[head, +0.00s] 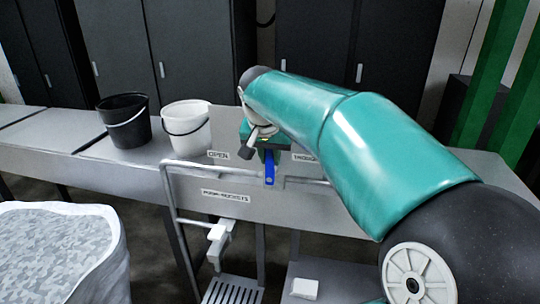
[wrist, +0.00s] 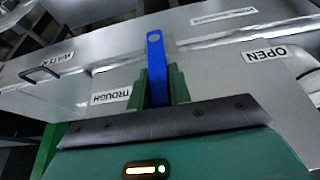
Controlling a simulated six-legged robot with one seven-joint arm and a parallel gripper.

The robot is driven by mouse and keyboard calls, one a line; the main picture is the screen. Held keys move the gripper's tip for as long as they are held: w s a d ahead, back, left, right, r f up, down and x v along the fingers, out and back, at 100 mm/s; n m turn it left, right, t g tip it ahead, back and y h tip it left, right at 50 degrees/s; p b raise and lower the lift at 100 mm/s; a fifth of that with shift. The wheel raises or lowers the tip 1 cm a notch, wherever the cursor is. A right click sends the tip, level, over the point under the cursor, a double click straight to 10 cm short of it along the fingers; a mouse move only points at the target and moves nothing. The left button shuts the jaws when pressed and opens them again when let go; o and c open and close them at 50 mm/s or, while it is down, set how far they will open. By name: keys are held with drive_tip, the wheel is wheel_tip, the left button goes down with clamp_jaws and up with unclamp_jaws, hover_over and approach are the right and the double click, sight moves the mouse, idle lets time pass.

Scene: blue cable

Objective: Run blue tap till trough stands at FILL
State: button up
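The blue tap handle (head: 269,168) hangs at the front of the metal counter, below my gripper in the head view. In the wrist view the blue handle (wrist: 156,62) stands between the two green fingers of my gripper (wrist: 160,85), which look closed against its sides. A TROUGH label (wrist: 109,97) lies left of the handle and an OPEN label (wrist: 264,54) right of it. In the head view the OPEN label (head: 219,155) is left of the handle. I cannot make out a FILL mark or the trough's water level.
A black bucket (head: 124,122) and a white bucket (head: 187,128) stand on the counter (head: 60,158) to the left. A pipe (head: 180,166) runs along its front. A large white sack of grey pieces (head: 108,232) fills the lower left. Dark cabinets stand behind.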

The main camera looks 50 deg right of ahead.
clamp_jaws()
drive_tip(key=shift+w, duration=0.1)
drive_tip(key=w+f+n+g+h, duration=0.1)
drive_tip(key=g+h, duration=0.1)
drive_tip(key=g, duration=0.1)
drive_tip(key=w+a+f+n+g+h, duration=0.1)
drive_tip(key=w+g, duration=0.1)
drive_tip(key=g, duration=0.2)
drive_tip(key=w+a+f+g+h, duration=0.1)
drive_tip(key=w+g+h, duration=0.1)
drive_tip(key=g, duration=0.1)
drive_tip(key=shift+w+a+f+n+h, duration=0.2)
drive_tip(key=shift+f+n+h, duration=0.1)
drive_tip(key=shift+n, duration=0.1)
drive_tip(key=shift+w+a+f+n+g+h, duration=0.15)
drive_tip(key=shift+f+n+g+h, duration=0.15)
drive_tip(key=shift+f+g+h, duration=0.35)
drive_tip(key=shift+w+f+n+g+h, duration=0.15)
drive_tip(key=shift+f+n+g+h, duration=0.15)
drive_tip(key=shift+g, duration=0.55)
